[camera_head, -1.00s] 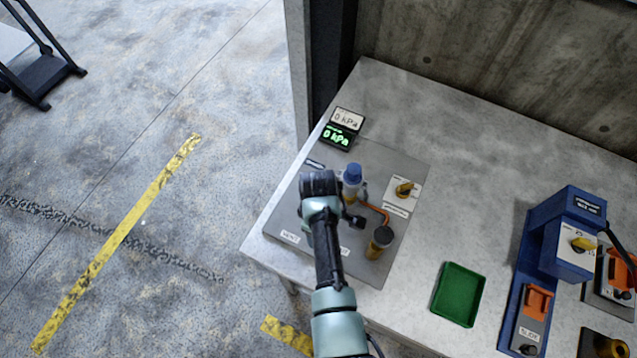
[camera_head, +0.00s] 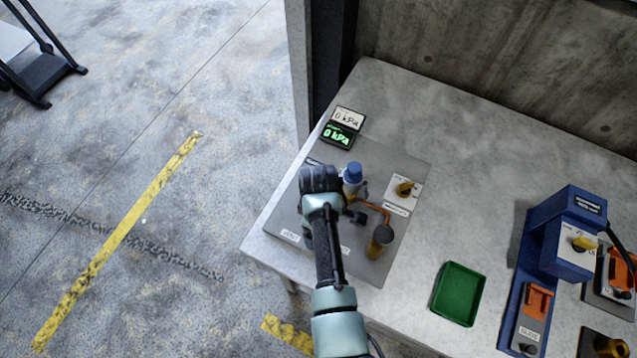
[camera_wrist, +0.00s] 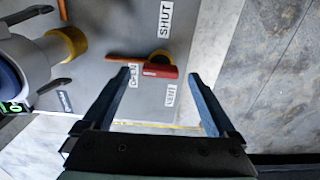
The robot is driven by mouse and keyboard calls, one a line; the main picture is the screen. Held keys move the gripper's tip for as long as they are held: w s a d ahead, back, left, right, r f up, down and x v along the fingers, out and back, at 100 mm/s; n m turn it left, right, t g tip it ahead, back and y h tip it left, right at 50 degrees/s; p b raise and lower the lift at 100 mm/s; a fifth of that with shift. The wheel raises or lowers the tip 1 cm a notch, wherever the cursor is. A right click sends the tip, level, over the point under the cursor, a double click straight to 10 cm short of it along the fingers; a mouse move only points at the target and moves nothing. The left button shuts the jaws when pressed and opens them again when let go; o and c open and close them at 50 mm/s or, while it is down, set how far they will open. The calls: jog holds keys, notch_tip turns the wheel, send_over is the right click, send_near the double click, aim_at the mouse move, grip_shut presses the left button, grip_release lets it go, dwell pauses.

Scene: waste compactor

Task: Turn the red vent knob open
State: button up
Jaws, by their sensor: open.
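The red vent knob (camera_wrist: 160,71) shows in the wrist view as a red bar with a yellow ring beside it, on a grey panel (camera_wrist: 100,85). Labels SHUT (camera_wrist: 165,20), OPEN (camera_wrist: 133,75) and VENT (camera_wrist: 171,94) are around it. My gripper (camera_wrist: 158,74) is open, its two fingers on either side of the knob in the picture. I cannot tell how deep the fingertips are relative to it, and no contact shows. In the head view my arm hides the knob and the fingers.
A green tray (camera_head: 458,293) and blue machine (camera_head: 572,233) are to the right.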

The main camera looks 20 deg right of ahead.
notch_tip(320, 180, up, 12)
jog(key=b, duration=0.1)
jog(key=shift+f, duration=0.1)
dwell(0.6)
